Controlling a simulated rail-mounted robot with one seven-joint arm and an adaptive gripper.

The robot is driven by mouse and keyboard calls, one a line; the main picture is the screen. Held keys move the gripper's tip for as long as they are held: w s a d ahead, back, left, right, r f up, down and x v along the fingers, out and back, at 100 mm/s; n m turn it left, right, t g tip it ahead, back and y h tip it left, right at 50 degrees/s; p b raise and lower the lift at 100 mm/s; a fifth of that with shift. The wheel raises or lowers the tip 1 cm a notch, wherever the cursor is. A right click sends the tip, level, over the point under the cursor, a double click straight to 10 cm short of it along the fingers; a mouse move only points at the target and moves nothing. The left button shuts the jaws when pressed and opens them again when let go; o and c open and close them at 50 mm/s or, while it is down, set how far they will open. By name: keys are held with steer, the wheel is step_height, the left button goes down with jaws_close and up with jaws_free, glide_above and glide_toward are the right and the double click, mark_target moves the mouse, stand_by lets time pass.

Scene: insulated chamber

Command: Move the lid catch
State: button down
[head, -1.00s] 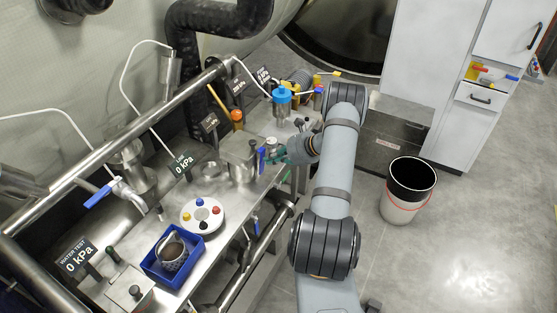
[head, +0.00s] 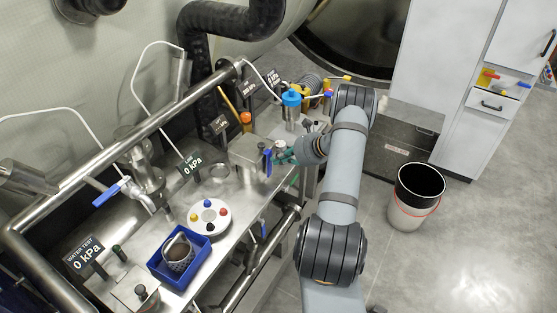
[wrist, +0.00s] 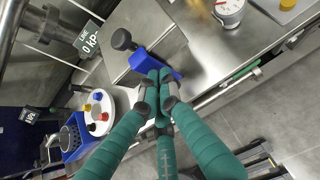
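The lid catch is a blue lever (head: 267,162) on the right side of a metal box (head: 246,152) on the bench. In the wrist view the catch (wrist: 140,60) slants across the box's edge, with the box's dark knob (wrist: 122,39) just left of it. My gripper (wrist: 159,80) has green fingers that come together with no clear gap. Their tips are at the middle of the catch and seem to touch it, hiding part of it. I cannot tell whether any of the catch is between them. In the head view the gripper (head: 284,157) is just right of the catch.
A white disc with coloured knobs (head: 210,217) and a blue tray (head: 165,279) holding a mug (head: 179,256) stand nearer on the bench. A blue-capped cylinder (head: 291,105) stands behind the box. A metal rail (head: 150,120) runs along the left. A bucket (head: 408,215) stands on open floor.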

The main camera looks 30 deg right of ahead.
steer(key=b+v, duration=0.2)
steer(key=v, duration=1.1)
steer(key=shift+s+d+f+b, duration=0.25)
steer(key=shift+s+d+b, duration=0.05)
steer(key=shift+s+b, duration=0.15)
steer(key=p+x, duration=0.2)
steer(key=x, duration=1.2)
steer(key=shift+w+r, duration=0.15)
steer(key=shift+r, duration=0.15)
steer(key=shift+a+r, duration=0.1)
steer(key=shift+a, duration=0.05)
